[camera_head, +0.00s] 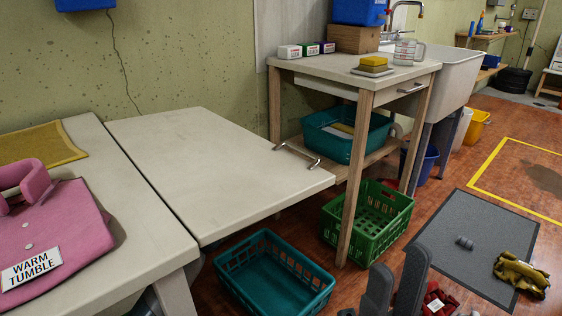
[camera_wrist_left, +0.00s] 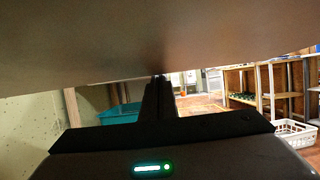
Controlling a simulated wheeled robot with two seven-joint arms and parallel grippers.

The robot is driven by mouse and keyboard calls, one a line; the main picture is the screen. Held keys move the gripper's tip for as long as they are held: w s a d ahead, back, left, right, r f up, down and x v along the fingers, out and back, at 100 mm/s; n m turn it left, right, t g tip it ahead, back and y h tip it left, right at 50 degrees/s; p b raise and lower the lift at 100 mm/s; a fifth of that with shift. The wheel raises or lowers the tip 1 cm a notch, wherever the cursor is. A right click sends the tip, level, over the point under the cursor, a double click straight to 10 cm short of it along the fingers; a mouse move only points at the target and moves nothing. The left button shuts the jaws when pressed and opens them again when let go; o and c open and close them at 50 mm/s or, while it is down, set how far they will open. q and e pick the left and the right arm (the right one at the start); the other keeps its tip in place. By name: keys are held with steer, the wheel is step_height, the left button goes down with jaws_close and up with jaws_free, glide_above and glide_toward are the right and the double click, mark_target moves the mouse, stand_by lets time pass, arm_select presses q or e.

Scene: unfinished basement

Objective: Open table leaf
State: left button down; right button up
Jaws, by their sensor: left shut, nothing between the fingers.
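The pale table leaf (camera_head: 205,160) stands out to the right of the fixed tabletop (camera_head: 150,225), roughly level with it, with a dark seam between them. A metal bar handle (camera_head: 300,156) sits near the leaf's right end. In the left wrist view the leaf's underside (camera_wrist_left: 150,40) fills the top. My left gripper (camera_wrist_left: 159,85) is shut and empty beneath it, its tips at or close to the underside; I cannot tell if they touch. The leaf hides it in the head view. My right gripper (camera_head: 398,262) is open and empty at the bottom, right of the leaf.
A pink garment (camera_head: 55,235) and yellow cloth (camera_head: 42,148) lie on the fixed tabletop. A teal basket (camera_head: 275,275) is on the floor near the leaf. A wooden side table (camera_head: 340,75) stands just beyond the leaf's end, with a green crate (camera_head: 365,220) below. A grey mat (camera_head: 470,245) lies right.

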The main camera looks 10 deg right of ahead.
arm_select(q)
steer(key=v, duration=1.6)
steer(key=shift+s+a, duration=0.2)
steer(key=shift+a, duration=0.15)
steer(key=c, duration=2.4)
jaws_free()
steer(key=shift+r, duration=0.1)
steer(key=shift+c, duration=0.2)
